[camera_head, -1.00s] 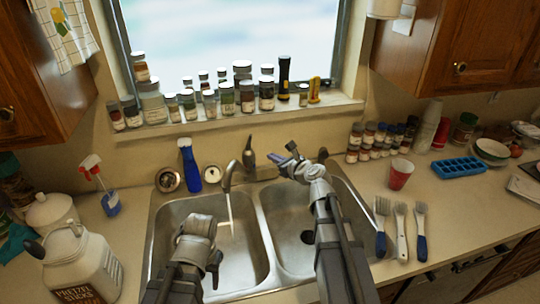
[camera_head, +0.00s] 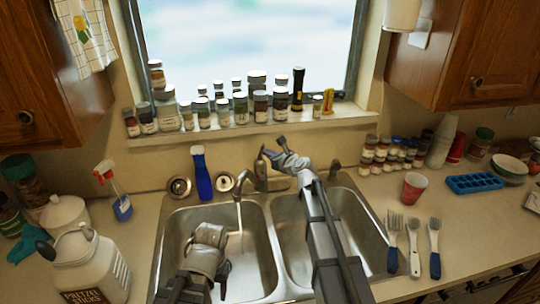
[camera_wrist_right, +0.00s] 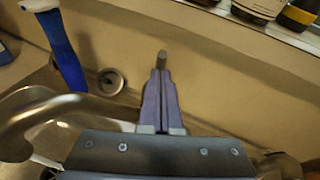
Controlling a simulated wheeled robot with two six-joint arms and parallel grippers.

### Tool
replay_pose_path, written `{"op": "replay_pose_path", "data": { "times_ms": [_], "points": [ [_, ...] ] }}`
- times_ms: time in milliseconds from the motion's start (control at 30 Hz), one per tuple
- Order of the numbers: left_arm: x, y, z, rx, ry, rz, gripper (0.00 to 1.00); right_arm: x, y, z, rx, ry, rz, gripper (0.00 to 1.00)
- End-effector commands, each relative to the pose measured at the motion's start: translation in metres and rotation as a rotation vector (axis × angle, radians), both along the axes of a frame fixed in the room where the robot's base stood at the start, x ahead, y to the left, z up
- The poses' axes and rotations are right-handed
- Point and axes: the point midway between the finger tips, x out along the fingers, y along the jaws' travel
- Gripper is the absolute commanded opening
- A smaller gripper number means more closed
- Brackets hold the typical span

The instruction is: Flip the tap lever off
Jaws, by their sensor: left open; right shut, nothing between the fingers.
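The metal tap (camera_head: 246,187) stands behind the double sink, its spout over the left basin. A thin stream of water (camera_head: 241,222) runs from it. Its lever (camera_head: 261,163) stands up from the tap body. My right gripper (camera_head: 268,154) is shut and empty, its tips at the lever from the right; I cannot tell if they touch. In the right wrist view the shut fingers (camera_wrist_right: 160,100) point at the lever's grey end (camera_wrist_right: 161,58), just beyond the tips. The lever's lower part is hidden there. My left gripper (camera_head: 222,280) is open and empty over the left basin.
A blue brush (camera_head: 202,175) stands left of the tap beside a round drain strainer (camera_head: 224,182). A second small fixture (camera_head: 335,168) stands right of my right gripper. Jars line the window sill (camera_head: 350,110) above.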

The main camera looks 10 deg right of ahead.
Motion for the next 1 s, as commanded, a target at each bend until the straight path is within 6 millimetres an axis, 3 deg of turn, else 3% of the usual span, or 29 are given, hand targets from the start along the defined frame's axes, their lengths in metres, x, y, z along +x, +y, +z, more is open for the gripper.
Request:
{"op": "replay_pose_path", "data": {
  "times_ms": [200,600,1000],
  "points": [
    [0.0,0.0,0.004,0.0,0.0,0.0,0.52,0.001,0.0,0.003,-0.003,0.008,0.001,0.0],
    [0.0,0.0,0.058,0.0,0.0,0.0,0.52,0.02,0.003,0.02,-0.037,0.189,0.002,0.0],
    [0.0,0.0,0.062,-0.001,0.0,0.002,0.52,0.029,0.005,0.02,-0.038,0.208,0.0,0.0]
  ]
}}
